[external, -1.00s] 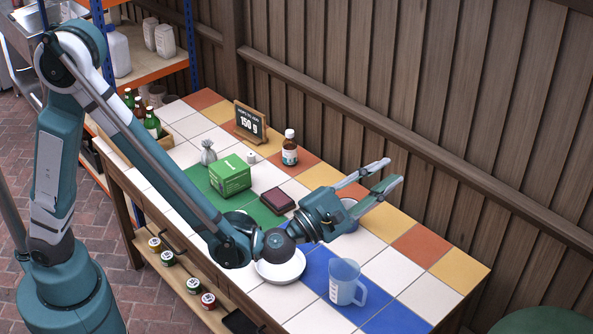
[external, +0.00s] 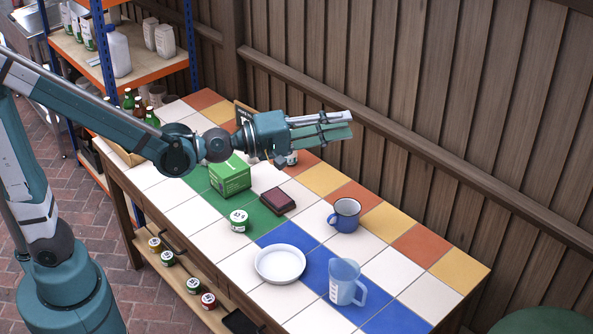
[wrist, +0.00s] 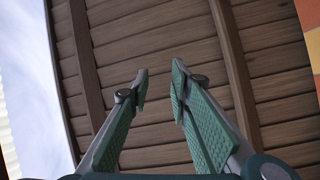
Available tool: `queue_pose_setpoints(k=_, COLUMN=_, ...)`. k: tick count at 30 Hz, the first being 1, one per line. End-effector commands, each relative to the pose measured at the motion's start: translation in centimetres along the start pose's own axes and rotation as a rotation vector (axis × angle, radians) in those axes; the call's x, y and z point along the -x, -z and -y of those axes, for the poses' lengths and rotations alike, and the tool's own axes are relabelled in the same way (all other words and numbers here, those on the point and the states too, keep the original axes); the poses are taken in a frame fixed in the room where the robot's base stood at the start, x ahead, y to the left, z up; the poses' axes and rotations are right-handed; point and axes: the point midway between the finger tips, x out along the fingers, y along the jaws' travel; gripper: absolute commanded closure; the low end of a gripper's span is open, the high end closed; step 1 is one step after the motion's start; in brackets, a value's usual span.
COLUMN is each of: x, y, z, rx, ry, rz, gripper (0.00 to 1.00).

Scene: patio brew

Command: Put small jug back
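A translucent blue jug (external: 346,284) with a handle on its right stands upright on the tabletop, at the blue tiles near the right end. My gripper (external: 349,124) is raised well above the table, toward the back fence, far from the jug. In the wrist view my gripper (wrist: 159,83) shows two fingers apart with nothing between them. The jug is not in the wrist view. A smaller blue enamel mug (external: 346,217) stands on the table behind the jug.
A white dish (external: 280,265) lies left of the jug. A numbered tin (external: 239,221), a green box (external: 230,178) and a dark red block (external: 277,201) stand farther left. A wooden fence (external: 450,120) runs along the back. White tiles right of the jug are clear.

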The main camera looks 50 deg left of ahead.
Motion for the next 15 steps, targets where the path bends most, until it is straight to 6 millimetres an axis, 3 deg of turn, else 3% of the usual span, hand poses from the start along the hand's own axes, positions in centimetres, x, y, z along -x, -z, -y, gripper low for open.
queue_pose_setpoints(k=15, x=10.2, y=6.7, z=6.4, rx=-0.405, ry=0.278, rz=0.122, gripper=0.79)
